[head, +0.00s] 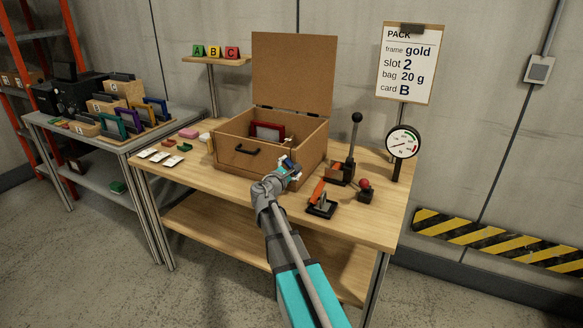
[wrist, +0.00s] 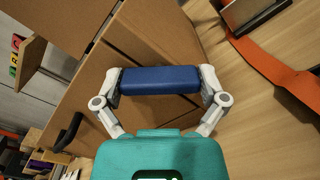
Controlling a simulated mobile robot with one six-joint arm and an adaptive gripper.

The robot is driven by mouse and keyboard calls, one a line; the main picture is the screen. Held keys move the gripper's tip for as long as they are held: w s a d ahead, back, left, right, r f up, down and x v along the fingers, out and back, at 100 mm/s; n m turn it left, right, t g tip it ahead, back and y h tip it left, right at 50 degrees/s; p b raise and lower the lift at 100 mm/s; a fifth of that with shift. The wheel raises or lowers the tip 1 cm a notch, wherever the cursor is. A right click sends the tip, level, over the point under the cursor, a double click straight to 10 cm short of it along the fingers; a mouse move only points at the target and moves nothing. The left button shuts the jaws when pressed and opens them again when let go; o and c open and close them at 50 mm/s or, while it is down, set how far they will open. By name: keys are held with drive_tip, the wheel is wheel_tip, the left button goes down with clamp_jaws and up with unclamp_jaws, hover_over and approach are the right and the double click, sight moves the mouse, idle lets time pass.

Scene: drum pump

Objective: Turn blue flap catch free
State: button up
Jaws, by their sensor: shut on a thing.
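The blue flap catch (wrist: 160,80) is a blue bar in the middle of the wrist view, in front of the box's brown cardboard-like wall. My gripper (wrist: 161,88) has a pale finger against each end of the bar and is shut on it. In the head view my gripper (head: 290,170) is at the lower right front of the open box (head: 233,163), and the catch there is mostly hidden by the fingers. The box's front has a black handle (head: 247,150), which also shows in the wrist view (wrist: 68,132). The lid (head: 292,75) stands upright.
A red-framed item (head: 268,131) is in the box. Small cards (head: 160,156) lie at the bench's left.

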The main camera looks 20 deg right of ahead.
drive_tip(key=m, duration=0.4)
drive_tip(key=shift+w+a+m, duration=0.1)
drive_tip(key=shift+m, duration=0.2)
drive_tip(key=m, duration=0.4)
drive_tip(key=shift+m, duration=0.4)
drive_tip(key=o, duration=0.8)
drive_tip(key=v, duration=1.2)
